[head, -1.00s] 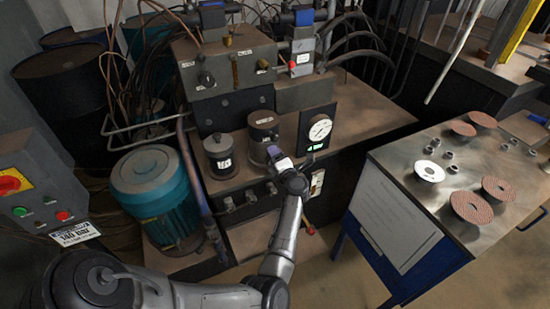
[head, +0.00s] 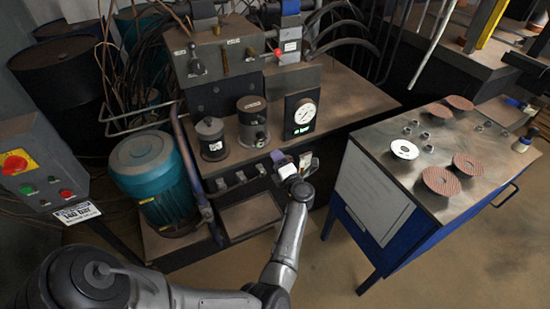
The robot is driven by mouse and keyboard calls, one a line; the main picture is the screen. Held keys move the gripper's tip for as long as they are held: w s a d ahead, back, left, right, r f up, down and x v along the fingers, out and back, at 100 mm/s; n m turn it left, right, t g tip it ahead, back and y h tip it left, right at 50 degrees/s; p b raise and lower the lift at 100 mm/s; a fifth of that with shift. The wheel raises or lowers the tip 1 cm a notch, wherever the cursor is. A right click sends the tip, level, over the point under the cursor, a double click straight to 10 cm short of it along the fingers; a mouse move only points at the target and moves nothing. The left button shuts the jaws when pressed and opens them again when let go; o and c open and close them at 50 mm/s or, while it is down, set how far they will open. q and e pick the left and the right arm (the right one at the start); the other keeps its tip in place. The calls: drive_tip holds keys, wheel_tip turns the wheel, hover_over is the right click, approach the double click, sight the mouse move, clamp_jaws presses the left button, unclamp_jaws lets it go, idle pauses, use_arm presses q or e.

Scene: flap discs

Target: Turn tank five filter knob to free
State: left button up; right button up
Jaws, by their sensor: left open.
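My left gripper (head: 291,160) is open and empty, just in front of the hydraulic unit, with its fingers pointing toward it. Behind and left of it stands a dark brown filter canister (head: 250,107) with a label on top and small fittings low on its front. A black lidded canister (head: 211,138) with a white label stands to its left. A row of small dark knobs (head: 240,177) runs along the front edge below; part of the row is hidden by my gripper. I cannot read any tank number or knob position. I do not see my right gripper.
A teal motor (head: 150,175) stands left, beside a control box (head: 38,175). A blue-sided bench (head: 385,215) with flap discs (head: 441,180) is at right. Bare floor lies between.

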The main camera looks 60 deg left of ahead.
use_arm(q)
drive_tip(key=shift+d, duration=0.7)
drive_tip(key=shift+a, duration=0.1)
